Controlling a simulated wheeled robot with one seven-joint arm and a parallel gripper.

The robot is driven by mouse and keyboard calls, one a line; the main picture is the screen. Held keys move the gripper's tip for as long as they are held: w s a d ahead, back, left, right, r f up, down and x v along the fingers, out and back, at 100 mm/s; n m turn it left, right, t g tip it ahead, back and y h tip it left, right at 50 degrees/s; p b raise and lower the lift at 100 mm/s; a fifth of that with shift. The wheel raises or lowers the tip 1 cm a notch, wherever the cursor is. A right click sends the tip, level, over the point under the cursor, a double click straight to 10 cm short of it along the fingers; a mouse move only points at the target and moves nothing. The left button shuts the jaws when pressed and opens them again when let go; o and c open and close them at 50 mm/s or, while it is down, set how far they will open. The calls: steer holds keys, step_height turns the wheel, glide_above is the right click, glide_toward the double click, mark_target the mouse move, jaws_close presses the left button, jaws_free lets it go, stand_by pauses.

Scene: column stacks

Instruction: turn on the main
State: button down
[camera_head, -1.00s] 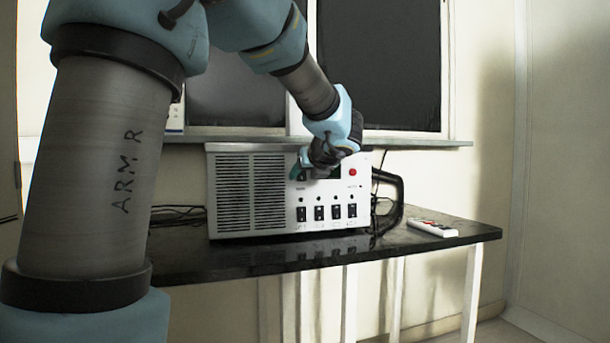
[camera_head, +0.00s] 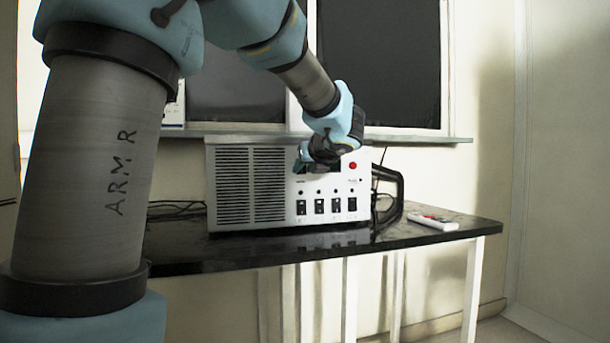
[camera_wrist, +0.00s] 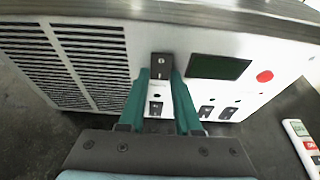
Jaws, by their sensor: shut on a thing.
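A white power box (camera_head: 340,187) with a vented left half stands on the table; it also fills much of the wrist view (camera_wrist: 130,50). Its black main rocker switch (camera_wrist: 161,66) sits to the left of a dark display (camera_wrist: 217,67). My gripper (camera_wrist: 160,78) has its two teal fingers on either side of this switch, closed on it. In the head view my gripper (camera_head: 301,160) is at the upper front of the box and hides the switch.
Several lower black switches (camera_head: 319,206) line the box's front. A red button (camera_head: 353,166) is at the upper right. A black handle or cable loop (camera_head: 398,190) is beside the box. A remote (camera_head: 433,221) lies on the black table (camera_head: 455,229).

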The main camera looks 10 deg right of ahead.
steer(key=shift+f+t+b, duration=0.6)
steer(key=shift+t+b, duration=0.3)
steer(key=shift+b, duration=2.05)
steer(key=shift+r+b, duration=0.2)
steer(key=shift+b, duration=0.3)
steer(key=shift+r, duration=0.1)
steer(key=c, duration=0.6)
jaws_free()
steer(key=p+v, duration=0.2)
steer(key=v, duration=0.9)
steer(key=shift+f, duration=0.3)
